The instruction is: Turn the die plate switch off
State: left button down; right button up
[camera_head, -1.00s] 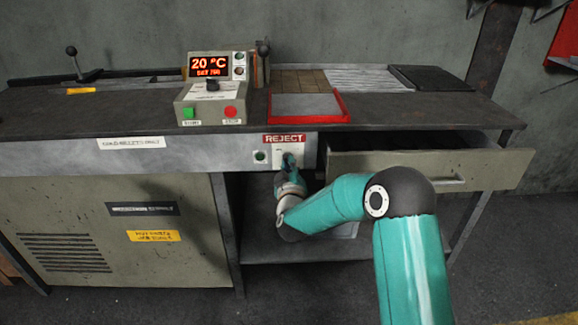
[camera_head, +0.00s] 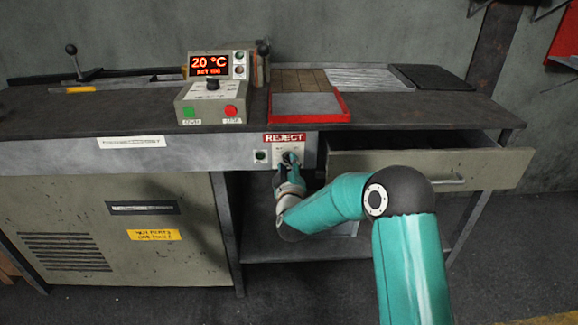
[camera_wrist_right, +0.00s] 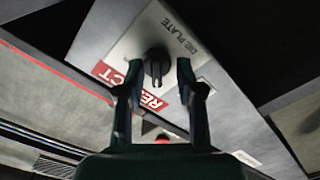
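The die plate switch (camera_wrist_right: 157,65) is a dark rotary knob on a pale plate lettered "DIE PLATE" in the right wrist view. In the head view, its pale plate (camera_head: 290,147) sits on the bench front, partly hidden by my gripper. My right gripper (camera_head: 287,163) is at this plate. In the right wrist view, the fingers of my right gripper (camera_wrist_right: 158,68) are spread on either side of the knob, with a gap showing at both sides. Whether the fingertips reach as deep as the knob I cannot tell. My left gripper is not in view.
A control box (camera_head: 213,88) with a "20 °C" display, a knob and green and red buttons stands on the bench. A red-rimmed tray (camera_head: 309,118) is above a "REJECT" label (camera_head: 284,138). An open drawer (camera_head: 430,168) juts out right of my gripper. A small dark indicator (camera_head: 261,156) is left of the switch.

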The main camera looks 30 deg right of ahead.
jog(key=shift+s, duration=0.1)
jog(key=v, duration=1.2)
jog(key=shift+f, duration=0.1)
jog(key=shift+f, duration=0.1)
jog(key=a+f+n+g+y, duration=0.2)
jog(key=a+f+y, duration=0.15)
jog(key=f, duration=0.95)
jog(key=s+a+f+m+g+y, duration=0.1)
jog(key=s+a+f+g+y, duration=0.3)
jog(key=s+a+f, duration=0.5)
jog(key=s+a+f+m+g+y, duration=0.2)
jog(key=s+a+f+g+y, duration=0.2)
jog(key=s+a+f, duration=0.45)
jog(key=s+a+f+m+g+y, duration=0.25)
jog(key=s+m+g, duration=0.2)
jog(key=s, duration=0.35)
notch_tip(320, 180, up, 20)
jog(key=d+p, duration=0.1)
jog(key=p, duration=2)
jog(key=shift+h, duration=0.4)
